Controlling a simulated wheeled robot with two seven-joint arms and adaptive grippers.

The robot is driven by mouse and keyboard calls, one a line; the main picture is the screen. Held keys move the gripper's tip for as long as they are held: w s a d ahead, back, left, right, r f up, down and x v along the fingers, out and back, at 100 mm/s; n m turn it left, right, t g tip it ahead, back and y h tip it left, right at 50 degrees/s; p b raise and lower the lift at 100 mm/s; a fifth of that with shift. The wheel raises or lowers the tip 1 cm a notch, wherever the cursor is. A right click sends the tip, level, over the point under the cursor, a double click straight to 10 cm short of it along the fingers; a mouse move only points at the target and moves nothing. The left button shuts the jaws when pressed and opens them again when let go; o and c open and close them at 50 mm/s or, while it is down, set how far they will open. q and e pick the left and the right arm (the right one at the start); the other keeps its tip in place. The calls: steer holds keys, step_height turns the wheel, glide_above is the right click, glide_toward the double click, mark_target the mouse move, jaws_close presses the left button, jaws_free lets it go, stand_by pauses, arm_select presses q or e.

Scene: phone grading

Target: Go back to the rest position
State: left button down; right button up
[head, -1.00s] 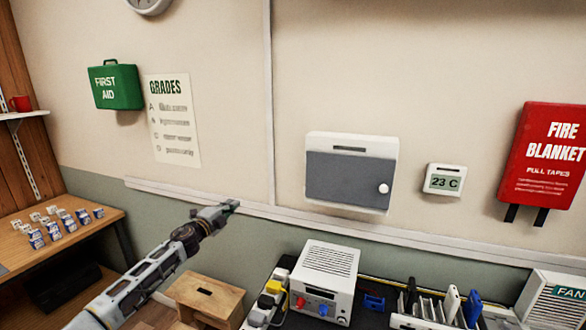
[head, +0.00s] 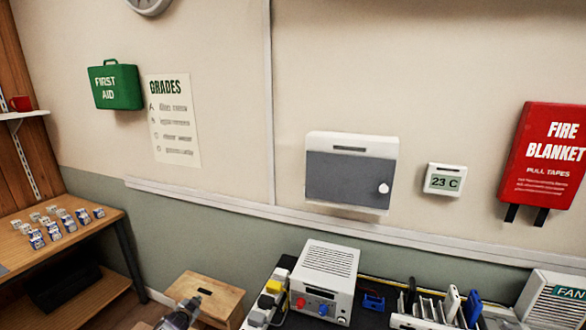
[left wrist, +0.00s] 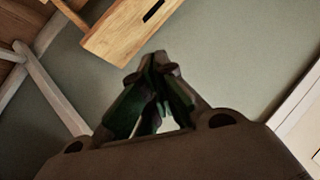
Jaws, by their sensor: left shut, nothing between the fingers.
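My left gripper (left wrist: 158,62) shows in the left wrist view with its two fingers together and nothing between them. Behind its fingertips are the grey-green lower wall and a wooden stool (left wrist: 125,30). In the head view, only a small part of my left arm's end (head: 180,315) shows at the bottom edge, in front of the stool (head: 206,296); its fingers cannot be made out there. My right gripper is in neither view.
A bench at the right holds a white power supply (head: 325,278), a rack (head: 440,312) and a fan box (head: 555,302). A wooden table (head: 20,250) with small boxes stands at the left. A grey-fronted wall box (head: 350,178) hangs above the bench.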

arm_select(q)
steer(key=s+d+f+n+g, duration=0.3)
steer(key=s+f+n+g, duration=0.15)
steer(key=s+f, duration=2.35)
steer(key=s+d+f+g, duration=0.2)
steer(key=s+d+f, duration=0.1)
steer(key=s, duration=1)
steer(key=s+d+f+g, duration=0.2)
steer(key=s+f, duration=0.1)
steer(key=s, duration=1.1)
steer(key=s+d+f+g+h, duration=0.1)
steer(key=s+d+f+g, duration=0.1)
steer(key=s, duration=1.1)
steer(key=shift+s+d+f, duration=0.2)
steer(key=shift+d+f, duration=0.65)
steer(key=shift+f, duration=0.05)
steer(key=shift+w, duration=0.15)
